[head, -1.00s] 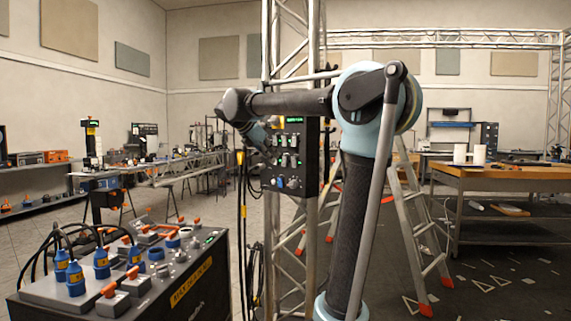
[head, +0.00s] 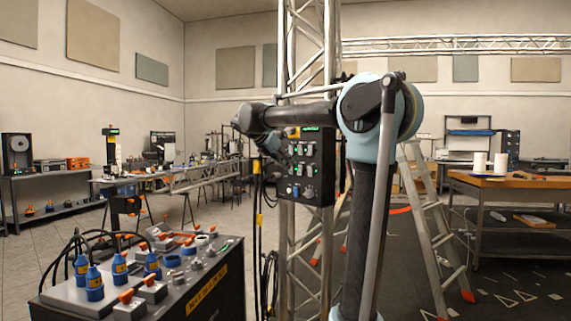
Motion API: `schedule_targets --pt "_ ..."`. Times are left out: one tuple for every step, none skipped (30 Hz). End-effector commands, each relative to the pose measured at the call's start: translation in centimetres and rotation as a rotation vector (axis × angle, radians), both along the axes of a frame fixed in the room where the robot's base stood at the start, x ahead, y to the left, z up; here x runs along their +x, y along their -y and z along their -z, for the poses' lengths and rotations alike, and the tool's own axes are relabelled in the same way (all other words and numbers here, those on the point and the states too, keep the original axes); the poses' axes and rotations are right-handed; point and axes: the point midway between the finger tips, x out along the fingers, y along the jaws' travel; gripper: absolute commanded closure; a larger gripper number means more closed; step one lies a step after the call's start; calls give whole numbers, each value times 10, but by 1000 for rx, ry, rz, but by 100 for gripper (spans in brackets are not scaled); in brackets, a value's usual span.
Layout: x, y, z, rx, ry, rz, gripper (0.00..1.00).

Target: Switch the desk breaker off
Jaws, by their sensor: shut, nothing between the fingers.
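A dark control panel (head: 318,180) hangs upright on the truss tower. It has a green-lit display (head: 311,129) at the top, rows of small light switches (head: 311,150) and a blue knob (head: 296,192) low down. The labels are too small to read, so I cannot tell which switch is the desk breaker or how it is set. My gripper (head: 287,157) points down and right at the panel's left edge, in front of it. It is small and dark, with its fingers shut and empty. It hides part of the panel's left side. I cannot tell whether it touches the panel.
A black case (head: 222,262) with blue plugs and orange levers stands at the front left. Cables (head: 259,215) hang left of the panel. A stepladder (head: 440,240) and a wooden workbench (head: 510,183) stand on the right. Open floor shows at the left.

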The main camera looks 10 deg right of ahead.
Motion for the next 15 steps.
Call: schedule_targets --pt "4 7 6 0 0 3 100" --pt "7 11 9 0 0 4 100" --pt "10 15 14 0 0 4 100" --pt "13 18 17 0 0 3 100" --pt "15 21 20 0 0 3 100" --pt "18 26 25 1 0 4 100" --pt "21 29 28 1 -1 4 100" --pt "23 32 31 1 0 3 100" --pt "27 37 36 1 0 3 100" --pt "29 40 38 1 -1 4 100" --pt "31 43 41 1 -1 4 100" --pt "35 48 40 1 0 4 100" --pt "38 52 39 0 0 3 100" --pt "40 54 38 0 0 3 100" --pt "43 58 38 0 0 3 100"
